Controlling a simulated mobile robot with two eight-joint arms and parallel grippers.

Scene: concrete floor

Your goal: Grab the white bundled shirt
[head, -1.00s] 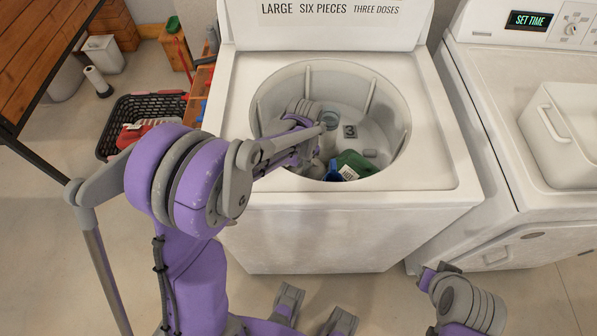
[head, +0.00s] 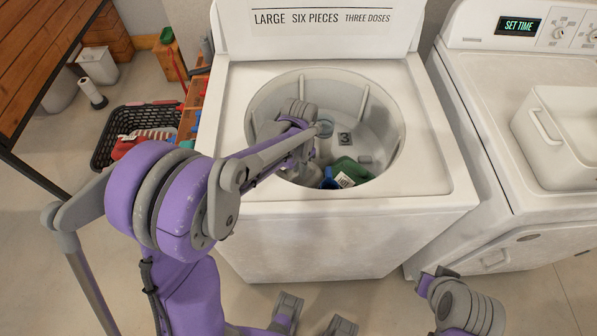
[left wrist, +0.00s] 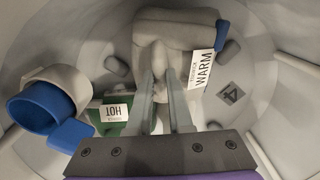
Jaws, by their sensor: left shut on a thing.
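The white bundled shirt (left wrist: 178,30) lies in the washer drum, seen in the left wrist view. It is grey-white, with a WARM tag (left wrist: 202,72) at its right side and a blue patch near its upper right. My left gripper (left wrist: 162,78) has its two fingers closed on the near, folded part of this bundle. In the head view my left arm reaches down into the drum (head: 372,125); its fingertips and most of the shirt are hidden there. My right gripper cannot be made out; only parts of my right arm show at lower right.
A green bundle (left wrist: 112,128) with a HOT tag and a blue-and-white roll (left wrist: 40,108) lie close by on the drum floor. The drum wall has raised ribs. A second white machine (head: 500,150) stands at right. A black basket (head: 110,150) sits on the floor at left.

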